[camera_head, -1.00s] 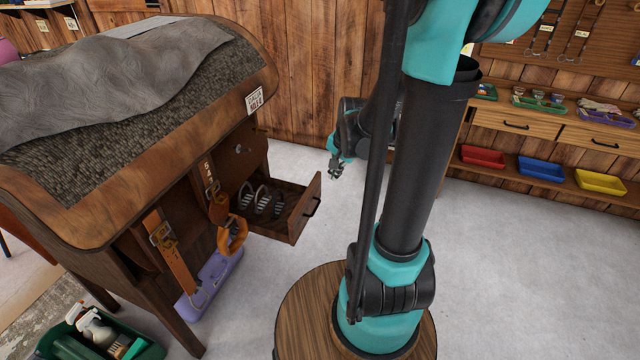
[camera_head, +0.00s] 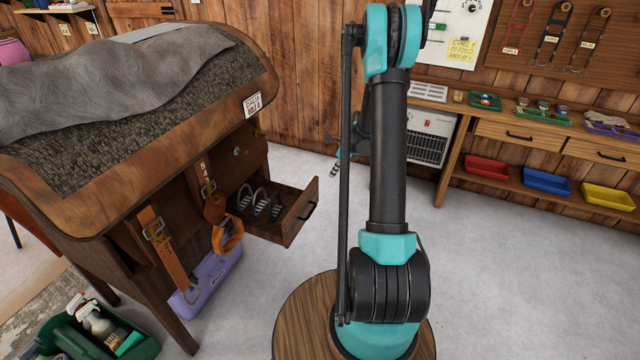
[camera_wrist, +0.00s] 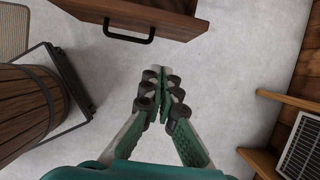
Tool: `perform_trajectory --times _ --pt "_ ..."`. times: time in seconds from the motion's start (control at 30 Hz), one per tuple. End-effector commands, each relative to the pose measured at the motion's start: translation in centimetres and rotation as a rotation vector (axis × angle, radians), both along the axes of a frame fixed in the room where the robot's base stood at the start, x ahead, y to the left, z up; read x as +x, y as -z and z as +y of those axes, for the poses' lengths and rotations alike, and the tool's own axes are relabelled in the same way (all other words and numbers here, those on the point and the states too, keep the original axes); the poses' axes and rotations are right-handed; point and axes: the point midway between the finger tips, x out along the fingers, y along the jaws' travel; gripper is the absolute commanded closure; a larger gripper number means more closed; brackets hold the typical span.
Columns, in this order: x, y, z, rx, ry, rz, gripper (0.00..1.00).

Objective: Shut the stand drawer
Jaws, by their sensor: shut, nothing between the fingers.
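The stand (camera_head: 262,88) is a dark wooden block with a dark mat top, on the left of the head view. My gripper (camera_wrist: 162,76) is shut and empty in the wrist view, over bare floor. The drawer front (camera_wrist: 165,18) and its handle (camera_wrist: 128,36) show at the top of that view, apart from the fingers. In the head view my gripper is mostly hidden behind my arm, right of the drawer.
Straps and a lilac tray (camera_head: 206,282) hang or sit beside the stand. A green caddy (camera_head: 62,338) with bottles stands at lower left. A wall bench (camera_head: 478,122) with drawers and coloured trays is at right. A wooden barrel (camera_wrist: 25,103) shows in the wrist view. Floor before the drawer is clear.

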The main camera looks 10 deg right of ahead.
Motion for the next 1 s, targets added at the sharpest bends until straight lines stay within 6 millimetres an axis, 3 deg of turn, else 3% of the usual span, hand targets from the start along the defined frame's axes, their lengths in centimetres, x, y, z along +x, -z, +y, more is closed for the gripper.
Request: perform_trajectory --times 0.17,0.63,0.8,1.0 --pt "0.4 1.7 0.6 0.001 0.000 0.001 1.00" --pt "2.2 9.4 3.1 -0.001 -0.003 0.000 1.00" --pt "3.6 9.1 5.1 -0.002 -0.004 -0.001 1.00" --pt "4.4 9.1 6.1 -0.001 -0.002 0.000 1.00"
